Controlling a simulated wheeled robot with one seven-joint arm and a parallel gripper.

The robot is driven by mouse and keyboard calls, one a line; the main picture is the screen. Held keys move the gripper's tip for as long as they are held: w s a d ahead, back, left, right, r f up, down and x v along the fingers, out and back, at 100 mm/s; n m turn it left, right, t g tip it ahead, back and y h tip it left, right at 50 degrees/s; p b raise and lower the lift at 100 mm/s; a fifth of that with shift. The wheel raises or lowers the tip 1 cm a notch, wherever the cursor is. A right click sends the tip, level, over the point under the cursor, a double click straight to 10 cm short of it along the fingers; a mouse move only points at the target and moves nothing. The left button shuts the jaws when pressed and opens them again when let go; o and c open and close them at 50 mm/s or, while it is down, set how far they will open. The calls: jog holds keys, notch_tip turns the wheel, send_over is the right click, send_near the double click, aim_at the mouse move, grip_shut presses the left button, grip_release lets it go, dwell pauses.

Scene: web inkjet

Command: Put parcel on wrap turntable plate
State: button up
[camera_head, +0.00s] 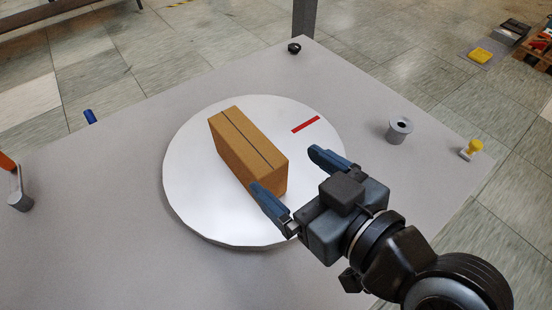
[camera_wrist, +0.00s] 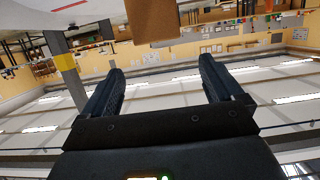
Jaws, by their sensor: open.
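The parcel (camera_head: 246,152) is a brown cardboard box with a dark line along its top. It stands on the round white turntable plate (camera_head: 195,195), a little left of the plate's middle. My gripper (camera_head: 290,168) is open, with its two blue-grey fingers apart at the near right side of the parcel. Nothing is between the fingers. In the wrist view the open fingers (camera_wrist: 160,80) show, and a brown surface, likely the parcel (camera_wrist: 150,20), is at the top, beyond the fingertips.
The plate is on a grey table (camera_head: 110,210) and has a red mark (camera_head: 306,124). A grey roll (camera_head: 399,130) and a yellow-topped stamp-like item (camera_head: 471,149) stand at right. A small black ring (camera_head: 294,48) is at the back. A blue item (camera_head: 90,117) and a tape dispenser-like item (camera_head: 19,190) are at left.

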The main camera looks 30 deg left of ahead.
jog(key=shift+s+d+r, duration=0.2)
jog(key=shift+s+d, duration=0.05)
jog(key=shift+d, duration=0.3)
jog(key=s+d+f+m+t+h, duration=0.25)
jog(key=d+f+m+h, duration=0.2)
jog(key=d, duration=0.45)
jog(key=s+d+f+m+t+h, duration=0.2)
jog(key=d+f+m+t+h, duration=0.25)
jog(key=d, duration=0.55)
jog(key=s+d+r+m+t+h, duration=0.1)
jog(key=s+d+m+h, duration=0.1)
jog(key=s+d, duration=0.3)
jog(key=s+d+r+m+t+h, duration=0.1)
jog(key=s+d, duration=0.5)
jog(key=s, duration=0.6)
jog(key=shift+s+d+r+m+h, duration=0.2)
jog(key=shift+r+m+h, duration=0.25)
jog(key=shift+m+h, duration=0.25)
jog(key=shift+c, duration=0.2)
